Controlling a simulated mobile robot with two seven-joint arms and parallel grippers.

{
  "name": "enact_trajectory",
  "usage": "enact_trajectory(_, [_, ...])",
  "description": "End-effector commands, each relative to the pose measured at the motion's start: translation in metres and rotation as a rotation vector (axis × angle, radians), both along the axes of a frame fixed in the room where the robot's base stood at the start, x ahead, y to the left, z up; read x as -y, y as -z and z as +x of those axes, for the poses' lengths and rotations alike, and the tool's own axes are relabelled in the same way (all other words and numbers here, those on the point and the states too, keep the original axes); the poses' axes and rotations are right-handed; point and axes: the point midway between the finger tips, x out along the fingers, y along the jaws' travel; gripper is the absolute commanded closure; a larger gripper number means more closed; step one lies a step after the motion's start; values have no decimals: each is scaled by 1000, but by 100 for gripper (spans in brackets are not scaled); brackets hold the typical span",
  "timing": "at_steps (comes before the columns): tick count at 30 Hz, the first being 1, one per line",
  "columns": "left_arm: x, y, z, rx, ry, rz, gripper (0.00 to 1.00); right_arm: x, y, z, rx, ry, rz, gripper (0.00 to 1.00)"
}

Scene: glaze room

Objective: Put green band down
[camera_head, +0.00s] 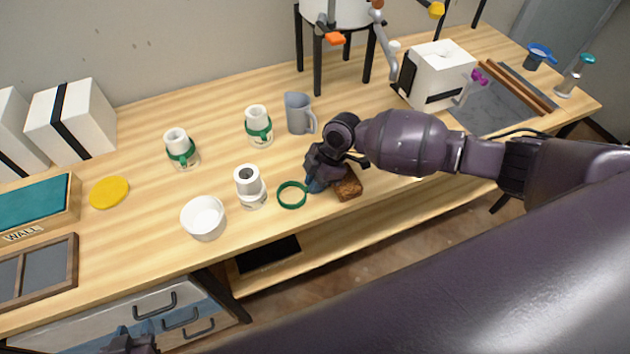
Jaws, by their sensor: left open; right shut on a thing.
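The green band (292,207) is a thin ring near the front of the wooden table (225,155). My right gripper (312,185) is shut on the right side of the band. The band lies nearly flat, at or just above the table top; I cannot tell if it touches. A white cup-like piece (250,186) without a green band stands just left of it. Two similar white pieces (181,148) (258,125) behind wear green bands. My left gripper (132,343) is open at the bottom left edge, low in front of the table and mostly cut off.
A white bowl (204,219) stands left of the bare piece. A brown block (348,186) is close beside my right gripper. A grey jug (298,113) stands behind it. A yellow disc (109,192) lies at left. Some table is clear between the bowl and the banded pieces.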

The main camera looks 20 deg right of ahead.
Motion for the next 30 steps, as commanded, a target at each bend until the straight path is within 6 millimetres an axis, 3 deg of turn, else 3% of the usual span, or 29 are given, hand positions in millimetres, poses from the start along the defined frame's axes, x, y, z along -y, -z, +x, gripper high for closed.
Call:
enact_trajectory(15, [1, 7, 3, 3, 3, 1, 57, 0, 17, -3, -7, 0, -3, 100])
enact_trajectory(16, [1, 7, 3, 3, 3, 1, 57, 0, 17, -4, -8, 1, -4, 80])
enact_trajectory(20, [1, 8, 3, 2, 3, 1, 57, 0, 19, -5, -11, 2, -4, 60])
enact_trajectory(30, [0, 10, 0, -4, 1, 0, 57, -1, 19, -5, -16, 1, -3, 59])
